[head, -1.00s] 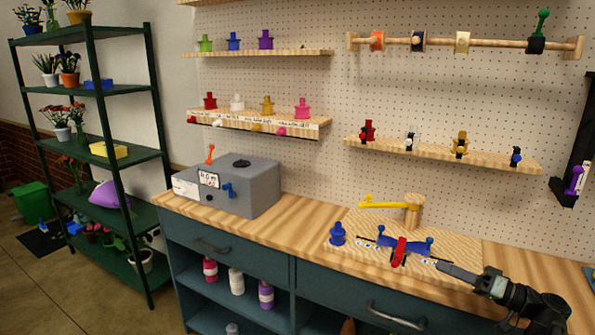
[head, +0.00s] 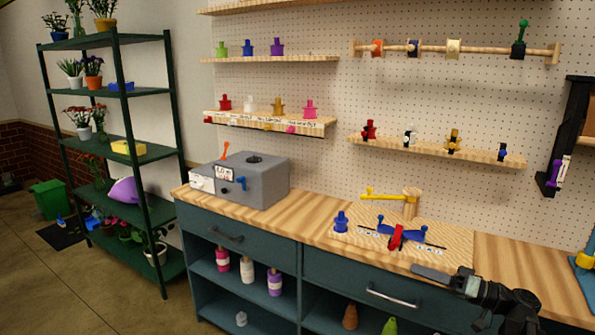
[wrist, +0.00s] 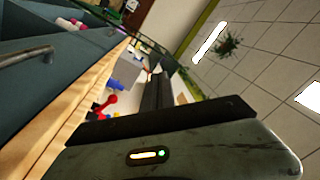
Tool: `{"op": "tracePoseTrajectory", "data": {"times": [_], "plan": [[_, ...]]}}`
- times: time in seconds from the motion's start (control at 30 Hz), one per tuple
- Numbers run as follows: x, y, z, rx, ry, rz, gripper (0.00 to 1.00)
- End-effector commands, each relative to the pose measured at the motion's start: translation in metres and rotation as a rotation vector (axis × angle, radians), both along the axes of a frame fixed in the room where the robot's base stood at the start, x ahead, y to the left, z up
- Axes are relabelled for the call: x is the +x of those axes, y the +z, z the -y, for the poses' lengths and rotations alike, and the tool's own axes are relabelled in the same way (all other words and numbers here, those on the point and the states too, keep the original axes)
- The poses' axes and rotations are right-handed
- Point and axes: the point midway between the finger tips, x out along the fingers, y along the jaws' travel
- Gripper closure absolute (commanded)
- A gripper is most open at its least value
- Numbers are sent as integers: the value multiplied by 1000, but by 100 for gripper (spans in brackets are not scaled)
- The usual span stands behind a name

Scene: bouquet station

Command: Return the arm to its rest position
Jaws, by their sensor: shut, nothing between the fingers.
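My gripper (head: 432,274) is at the lower right of the head view, in front of the bench's front edge by the drawer. It is shut and holds nothing. Its long fingers (wrist: 158,92) point up the wrist view, pressed together. Behind it on the wooden bench (head: 495,252) is a pale board (head: 365,242) with a red and blue fixture (head: 398,236) and a blue peg-like piece (head: 341,221). In the head view the gripper looks apart from these. In the wrist view the red part (wrist: 108,103) shows to the left of the fingers.
A grey box (head: 262,182) with levers stands on the bench's left. A yellow arm on a wooden post (head: 411,203) stands behind the board. Drawer handles (head: 392,297) stick out from the bench front. A green plant rack (head: 118,94) stands at the left. Open floor (head: 150,315) lies front left.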

Motion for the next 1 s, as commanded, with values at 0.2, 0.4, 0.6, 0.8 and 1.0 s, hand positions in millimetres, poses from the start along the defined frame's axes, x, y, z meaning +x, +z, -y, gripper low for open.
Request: {"op": "tracePoseTrajectory", "data": {"times": [0.2,0.4,0.6,0.8,1.0], "plan": [[10,-18,-87,-65,139,-42,100],[-1,-81,-202,-292,311,-208,100],[-46,-194,-275,-788,371,-549,100],[-62,-248,-233,-1152,176,-777,100],[-60,-263,-153,-1370,-162,-963,100]]}}
